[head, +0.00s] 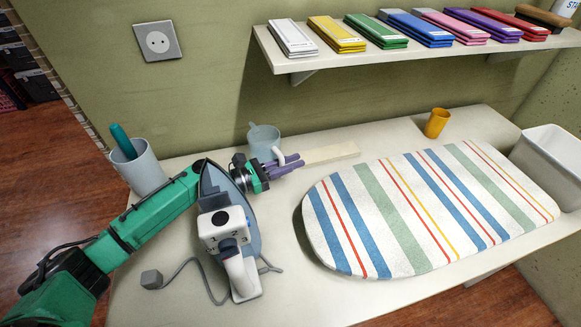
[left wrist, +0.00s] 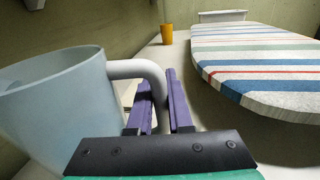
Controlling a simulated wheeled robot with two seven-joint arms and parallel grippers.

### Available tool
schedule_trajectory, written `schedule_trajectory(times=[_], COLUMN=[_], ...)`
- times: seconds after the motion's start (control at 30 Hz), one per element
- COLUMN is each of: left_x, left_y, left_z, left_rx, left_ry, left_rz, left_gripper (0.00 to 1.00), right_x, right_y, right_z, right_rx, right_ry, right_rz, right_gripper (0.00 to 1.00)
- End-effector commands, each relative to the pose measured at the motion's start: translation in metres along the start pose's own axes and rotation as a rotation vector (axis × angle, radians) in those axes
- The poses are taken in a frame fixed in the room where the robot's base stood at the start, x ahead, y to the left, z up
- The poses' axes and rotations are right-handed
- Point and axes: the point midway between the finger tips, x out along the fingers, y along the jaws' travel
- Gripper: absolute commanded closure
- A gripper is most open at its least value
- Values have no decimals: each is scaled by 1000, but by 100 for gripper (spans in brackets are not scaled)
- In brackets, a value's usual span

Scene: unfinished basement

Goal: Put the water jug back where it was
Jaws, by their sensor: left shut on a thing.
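The water jug (head: 264,138) is pale blue-grey with a light curved handle. It is upright at the back of the table near the wall, partly hidden behind my gripper. My left gripper (head: 290,164) has purple fingers and is shut on the jug's handle. In the left wrist view the jug (left wrist: 50,105) fills the left side, and its handle (left wrist: 138,69) bends down between the fingers (left wrist: 160,101). The jug's base is hidden, so I cannot tell whether it touches the table. My right gripper is not in view.
An iron (head: 240,268) with a cord stands in front of my left forearm. A striped ironing board (head: 405,215) covers the right side. A pale slab (head: 328,154), a yellow cup (head: 437,123), a grey pot (head: 142,172) and a white bin (head: 552,165) are around. A shelf (head: 310,62) hangs above.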

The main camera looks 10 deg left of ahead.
Motion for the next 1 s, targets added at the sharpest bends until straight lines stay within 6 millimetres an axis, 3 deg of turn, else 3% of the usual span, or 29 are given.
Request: schedule_trajectory(times=[0.27, 0.3, 0.37, 0.4, 0.77, 1.0], left_x=[0, 0, 0, 0, -4, -42], left_y=[0, 0, 0, 0, 0, 0], left_z=[-6, -7, -7, -7, -7, -10], left_rx=[3, 1, 1, 1, 0, -1], left_ry=[-3, -1, -1, -1, 0, 3], left_rz=[0, 0, 0, 0, 2, 3], left_gripper=[100, 78, 55, 52, 52, 52], right_x=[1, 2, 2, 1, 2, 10], right_y=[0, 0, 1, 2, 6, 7], right_z=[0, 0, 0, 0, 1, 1], right_rx=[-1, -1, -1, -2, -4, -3], right_ry=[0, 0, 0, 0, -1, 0], right_rz=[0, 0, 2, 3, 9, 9], right_gripper=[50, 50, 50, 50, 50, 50])
